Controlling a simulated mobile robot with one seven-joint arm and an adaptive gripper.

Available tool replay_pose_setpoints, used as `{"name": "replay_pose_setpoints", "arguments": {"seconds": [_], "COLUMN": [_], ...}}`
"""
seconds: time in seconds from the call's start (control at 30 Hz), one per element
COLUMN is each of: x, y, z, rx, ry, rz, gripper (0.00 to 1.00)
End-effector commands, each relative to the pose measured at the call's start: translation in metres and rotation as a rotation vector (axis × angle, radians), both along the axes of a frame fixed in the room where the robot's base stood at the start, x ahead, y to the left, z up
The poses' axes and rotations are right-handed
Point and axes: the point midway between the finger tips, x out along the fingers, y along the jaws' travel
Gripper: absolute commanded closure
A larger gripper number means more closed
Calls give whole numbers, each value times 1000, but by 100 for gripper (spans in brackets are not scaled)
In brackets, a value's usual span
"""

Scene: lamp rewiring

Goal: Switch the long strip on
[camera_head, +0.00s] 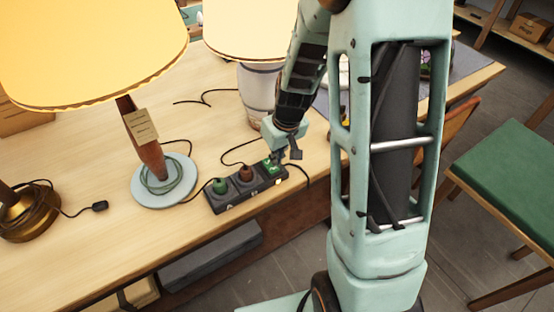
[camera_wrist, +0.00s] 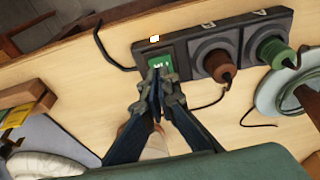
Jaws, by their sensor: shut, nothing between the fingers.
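The long strip (camera_head: 232,204) is a dark power strip lying near the table's front edge. A green plug (camera_head: 219,186) and a brown plug (camera_head: 245,174) sit in its sockets. Its green rocker switch (camera_wrist: 163,63) is at the end away from the green plug, with a small bright light (camera_wrist: 154,39) beside it. My gripper (camera_wrist: 159,76) is shut and empty, its fingertips at the switch and partly covering it. In the head view, my gripper (camera_head: 281,157) is just over that end of the strip. I cannot tell whether the tips touch the switch.
A lamp with a round pale base (camera_head: 138,194) stands left of the strip. A lamp with a grey body (camera_head: 258,88) stands behind it. A brass lamp base (camera_head: 28,217) is at far left. Black cords cross the table. A green chair (camera_head: 511,157) is at right.

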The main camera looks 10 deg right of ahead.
Motion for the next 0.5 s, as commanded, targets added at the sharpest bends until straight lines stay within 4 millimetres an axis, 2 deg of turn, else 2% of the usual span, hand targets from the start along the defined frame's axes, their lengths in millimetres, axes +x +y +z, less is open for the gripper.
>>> {"name": "replay_pose_setpoints", "arguments": {"seconds": [0.03,0.07,0.17,0.5], "x": [3,5,0,-24], "y": [0,1,-2,-10], "z": [17,23,31,78], "rx": [-1,0,0,0], "ry": [-2,-3,-5,-5], "rz": [1,0,-1,-1], "gripper": [100,100,100,100]}}
